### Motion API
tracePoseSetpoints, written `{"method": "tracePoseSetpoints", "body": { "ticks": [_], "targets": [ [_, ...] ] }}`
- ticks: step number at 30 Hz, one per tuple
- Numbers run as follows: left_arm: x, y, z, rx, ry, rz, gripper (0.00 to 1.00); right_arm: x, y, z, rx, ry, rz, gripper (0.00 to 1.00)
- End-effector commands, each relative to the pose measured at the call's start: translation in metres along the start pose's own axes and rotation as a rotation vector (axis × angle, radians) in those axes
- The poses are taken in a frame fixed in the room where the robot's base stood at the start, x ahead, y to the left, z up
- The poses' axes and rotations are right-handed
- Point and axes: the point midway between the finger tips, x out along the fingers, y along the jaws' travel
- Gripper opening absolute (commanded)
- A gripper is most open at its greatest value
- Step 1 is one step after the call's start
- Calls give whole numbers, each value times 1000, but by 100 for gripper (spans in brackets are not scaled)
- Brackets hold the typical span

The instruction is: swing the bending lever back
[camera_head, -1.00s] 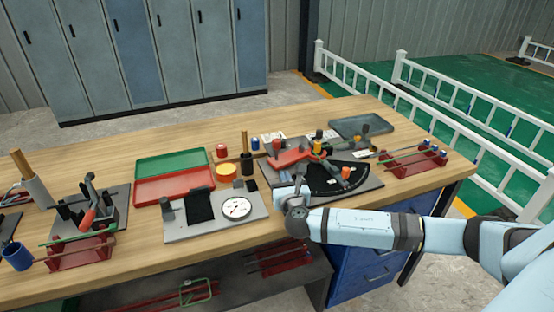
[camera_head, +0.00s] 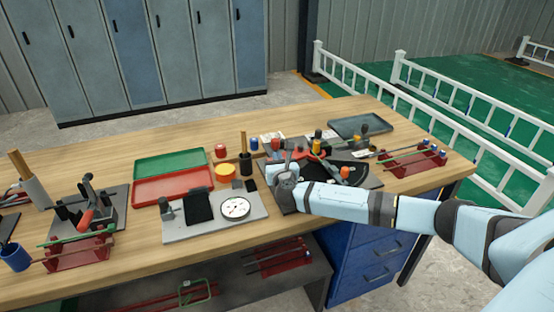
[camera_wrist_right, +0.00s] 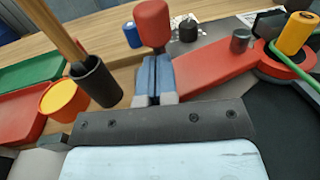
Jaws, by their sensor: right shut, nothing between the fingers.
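The bending lever (camera_head: 314,154) is a red flat arm on the bending station's grey plate (camera_head: 371,183), right of the table's middle. In the right wrist view the lever (camera_wrist_right: 211,88) runs from the centre to a round pivot at right, and a red knob (camera_wrist_right: 152,22) stands upright near its left end. My right gripper (camera_wrist_right: 155,68) is shut and empty, its blue fingers in front of the knob's post; I cannot tell whether they touch it. In the head view my right gripper (camera_head: 288,168) covers part of the lever. My left gripper is not in view.
A yellow cylinder (camera_wrist_right: 296,33) and a green rod (camera_wrist_right: 290,60) are by the pivot. Left of the gripper are a black cup with a wooden handle (camera_wrist_right: 97,82), an orange tape roll (camera_wrist_right: 65,100) and a red tray (camera_head: 174,188). A dial gauge (camera_head: 236,208) lies in front.

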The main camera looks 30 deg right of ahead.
Motion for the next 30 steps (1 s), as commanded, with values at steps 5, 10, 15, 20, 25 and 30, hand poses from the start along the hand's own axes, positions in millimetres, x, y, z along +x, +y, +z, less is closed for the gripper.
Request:
{"method": "tracePoseSetpoints", "body": {
  "ticks": [5,10,15,20,25,30],
  "targets": [
    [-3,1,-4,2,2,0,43,12,5,3,5,-3,-70,0],
    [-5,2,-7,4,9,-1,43,30,8,1,4,-1,-194,0],
    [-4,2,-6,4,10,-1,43,41,8,1,2,0,-267,0],
    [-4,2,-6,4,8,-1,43,42,7,0,0,-1,-277,0],
    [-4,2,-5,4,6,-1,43,42,7,1,0,-1,-277,0],
    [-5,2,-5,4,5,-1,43,43,6,2,0,-2,-277,0]
  ]
}}
